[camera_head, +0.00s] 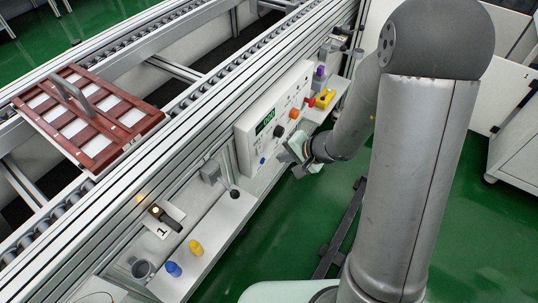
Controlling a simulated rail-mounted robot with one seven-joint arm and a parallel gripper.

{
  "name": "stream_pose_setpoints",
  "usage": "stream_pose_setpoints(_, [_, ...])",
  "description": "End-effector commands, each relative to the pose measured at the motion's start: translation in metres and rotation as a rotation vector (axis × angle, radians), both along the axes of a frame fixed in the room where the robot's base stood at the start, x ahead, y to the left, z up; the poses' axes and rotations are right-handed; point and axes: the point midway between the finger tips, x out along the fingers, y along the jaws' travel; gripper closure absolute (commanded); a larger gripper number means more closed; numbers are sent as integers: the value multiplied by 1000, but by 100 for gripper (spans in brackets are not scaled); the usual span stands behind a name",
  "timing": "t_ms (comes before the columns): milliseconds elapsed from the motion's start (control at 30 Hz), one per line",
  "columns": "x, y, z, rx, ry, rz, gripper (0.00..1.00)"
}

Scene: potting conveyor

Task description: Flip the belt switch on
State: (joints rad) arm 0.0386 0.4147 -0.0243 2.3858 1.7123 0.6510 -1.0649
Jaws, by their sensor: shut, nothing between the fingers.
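My gripper (299,152) is shut and empty. It is in front of the lower right part of the white control panel (247,137), which has a green number display (265,122), dark and orange knobs, a red knob and small buttons. Whether the gripper touches the panel, I cannot tell. To the left, a lever with a black ball (234,194) stands by a grey box. Further left is a plate marked 1 (163,231) with a dark handle and a glowing yellow lamp (156,210). I cannot tell which of these is the belt switch.
A brown-and-white tray (88,113) rests on the conveyor.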

Motion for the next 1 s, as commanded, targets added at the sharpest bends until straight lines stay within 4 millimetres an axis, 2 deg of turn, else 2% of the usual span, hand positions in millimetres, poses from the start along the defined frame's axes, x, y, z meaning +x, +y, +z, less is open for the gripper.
stream_pose_setpoints(33, [4,7,-11,0,2,3,100])
stream_pose_setpoints(100, [9,15,-21,2,2,3,100])
stream_pose_setpoints(233, [21,32,-19,0,-1,2,100])
stream_pose_setpoints(400, [29,43,-21,0,-1,1,100])
stream_pose_setpoints(833, [31,45,-22,2,-1,-1,100])
stream_pose_setpoints(1000, [37,34,-30,27,-23,-30,100])
